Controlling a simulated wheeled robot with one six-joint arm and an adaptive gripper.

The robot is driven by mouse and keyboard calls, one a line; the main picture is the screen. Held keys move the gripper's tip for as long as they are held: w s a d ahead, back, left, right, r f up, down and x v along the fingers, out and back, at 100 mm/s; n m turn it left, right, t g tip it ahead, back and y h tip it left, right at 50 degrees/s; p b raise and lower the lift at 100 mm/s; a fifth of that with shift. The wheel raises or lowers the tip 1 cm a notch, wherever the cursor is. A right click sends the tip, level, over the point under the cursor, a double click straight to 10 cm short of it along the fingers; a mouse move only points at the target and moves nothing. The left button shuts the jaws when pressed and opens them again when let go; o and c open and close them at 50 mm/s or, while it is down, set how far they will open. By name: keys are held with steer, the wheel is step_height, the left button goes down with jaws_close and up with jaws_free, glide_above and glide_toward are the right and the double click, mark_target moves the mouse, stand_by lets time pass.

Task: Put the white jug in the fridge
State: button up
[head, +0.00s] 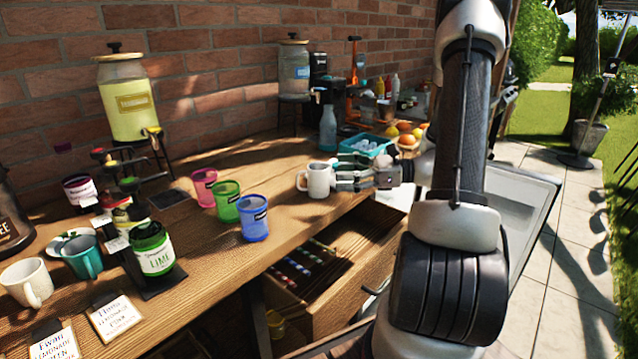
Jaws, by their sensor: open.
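A white mug-like vessel (318,181), the nearest match to the white jug, stands upright on the wooden table near its front edge. Its handle points left. My gripper (341,174) is open at its right side, with the fingertips close to or at its wall; I cannot tell whether they touch. A second white mug (27,283) stands at the table's left end. A pale panel with a dark frame (527,205), possibly the fridge's open door, shows right of my arm. The fridge's inside is not visible.
An open wooden drawer (345,290) with small items juts out below the table. Pink (203,188), green (226,202) and blue (254,218) cups stand left of the white vessel. A teal tray (365,146) and fruit (407,134) are behind my gripper. Paved floor (575,285) is open at right.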

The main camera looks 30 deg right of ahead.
mark_target(309, 167)
steer(key=shift+w+d+f+m+t, duration=0.5)
steer(key=shift+w+d+m+t, duration=0.2)
steer(key=shift+w+m+t, duration=0.15)
steer(key=x, duration=0.7)
steer(key=shift+w+a+f, duration=0.15)
steer(key=shift+w+f, duration=0.05)
steer(key=shift+w, duration=0.3)
steer(key=c, duration=1.4)
steer(key=shift+r, duration=0.15)
